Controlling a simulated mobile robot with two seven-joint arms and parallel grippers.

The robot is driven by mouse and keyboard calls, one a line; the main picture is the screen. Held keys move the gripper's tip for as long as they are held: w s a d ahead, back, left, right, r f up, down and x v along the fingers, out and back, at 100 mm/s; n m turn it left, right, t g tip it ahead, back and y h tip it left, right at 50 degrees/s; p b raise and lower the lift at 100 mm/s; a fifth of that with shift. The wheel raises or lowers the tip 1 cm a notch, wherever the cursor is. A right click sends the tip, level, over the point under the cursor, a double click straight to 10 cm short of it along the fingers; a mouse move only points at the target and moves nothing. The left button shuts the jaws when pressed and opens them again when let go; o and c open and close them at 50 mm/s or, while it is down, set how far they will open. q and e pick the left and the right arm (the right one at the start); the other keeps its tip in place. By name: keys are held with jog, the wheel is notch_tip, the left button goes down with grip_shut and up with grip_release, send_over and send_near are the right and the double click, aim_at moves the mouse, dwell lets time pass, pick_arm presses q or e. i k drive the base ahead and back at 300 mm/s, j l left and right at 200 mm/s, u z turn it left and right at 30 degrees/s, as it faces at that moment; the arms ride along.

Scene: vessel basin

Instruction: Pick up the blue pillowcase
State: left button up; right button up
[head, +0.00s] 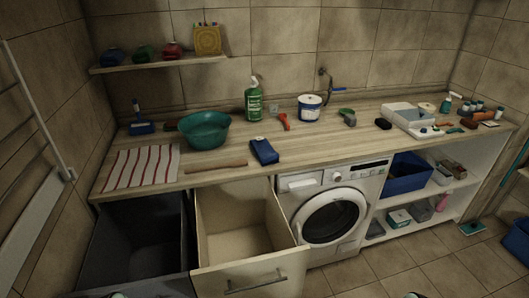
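A folded dark blue cloth, which looks like the blue pillowcase (264,151), lies near the front edge of the wooden countertop (330,145), above the open drawer. It lies apart from the things around it. Neither of my grippers shows clearly in the head view. Only small slivers show at the bottom edge, and I cannot tell what they are. Nothing is seen touching the blue cloth.
A teal basin (204,131) and a red-striped cloth (142,167) are left of the blue cloth. A wooden rod (216,166) lies at the front edge. The open drawer (243,262) juts out below, beside the washing machine (330,215). A green bottle (253,102) stands behind.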

aim_at(267, 154)
jog(key=k+u, duration=0.1)
jog(key=k, duration=0.55)
jog(key=u, duration=1.55)
jog(key=l+u, duration=0.15)
jog(key=u, duration=0.2)
jog(key=l+u, duration=0.15)
jog(key=u, duration=0.25)
jog(key=l+u, duration=0.15)
jog(key=u, duration=0.2)
jog(key=k+l, duration=0.2)
jog(key=l, duration=0.2)
jog(key=k+l, duration=0.2)
jog(key=l, duration=0.2)
jog(key=k+l, duration=0.15)
jog(key=l, duration=0.2)
jog(key=k+l, duration=0.2)
jog(key=l, duration=0.2)
jog(key=k+l, duration=0.2)
jog(key=l, duration=0.2)
